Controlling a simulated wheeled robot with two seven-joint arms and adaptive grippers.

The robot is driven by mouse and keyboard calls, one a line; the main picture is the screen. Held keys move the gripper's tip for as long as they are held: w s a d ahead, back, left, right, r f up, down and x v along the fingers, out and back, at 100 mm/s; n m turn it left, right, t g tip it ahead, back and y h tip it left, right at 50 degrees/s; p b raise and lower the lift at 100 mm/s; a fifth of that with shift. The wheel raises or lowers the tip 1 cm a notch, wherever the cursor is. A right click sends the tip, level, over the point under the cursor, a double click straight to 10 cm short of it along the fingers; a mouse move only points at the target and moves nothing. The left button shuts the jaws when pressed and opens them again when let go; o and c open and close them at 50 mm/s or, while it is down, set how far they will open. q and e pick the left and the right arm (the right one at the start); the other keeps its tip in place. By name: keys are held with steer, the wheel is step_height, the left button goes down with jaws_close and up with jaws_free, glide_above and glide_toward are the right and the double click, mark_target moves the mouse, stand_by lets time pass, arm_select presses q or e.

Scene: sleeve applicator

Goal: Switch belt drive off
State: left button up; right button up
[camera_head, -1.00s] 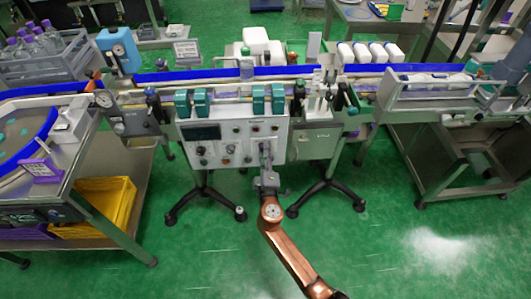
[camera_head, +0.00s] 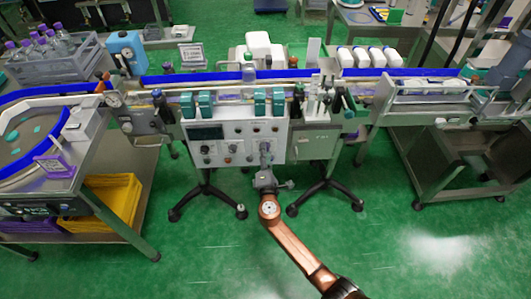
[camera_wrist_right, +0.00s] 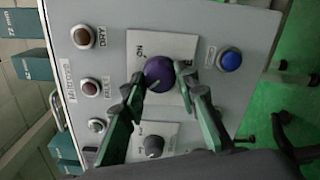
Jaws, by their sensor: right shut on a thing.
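The control panel (camera_head: 225,158) is a light grey box on the front of the conveyor, with a dark display, knobs and buttons. My right gripper (camera_head: 265,150) reaches its lower right part. In the right wrist view, my right gripper (camera_wrist_right: 163,80) has its two fingers on either side of a dark purple round knob (camera_wrist_right: 159,73) and is shut on it. The knob sits on a white plate with "ON" lettering; its pointer direction is unclear. In the head view the gripper hides this knob. My left gripper is not in view.
In the wrist view, a second dark knob (camera_wrist_right: 153,146) lies close to the fingers, with a blue button (camera_wrist_right: 230,61) on the other side. The conveyor's blue rail (camera_head: 210,76) runs behind the panel. A tripod foot (camera_head: 312,194) stands on the green floor below.

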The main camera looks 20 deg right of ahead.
steer(key=shift+f, duration=0.15)
steer(key=o, duration=1.1)
steer(key=shift+o, duration=0.2)
steer(key=shift+s, duration=0.1)
steer(key=v, duration=1.2)
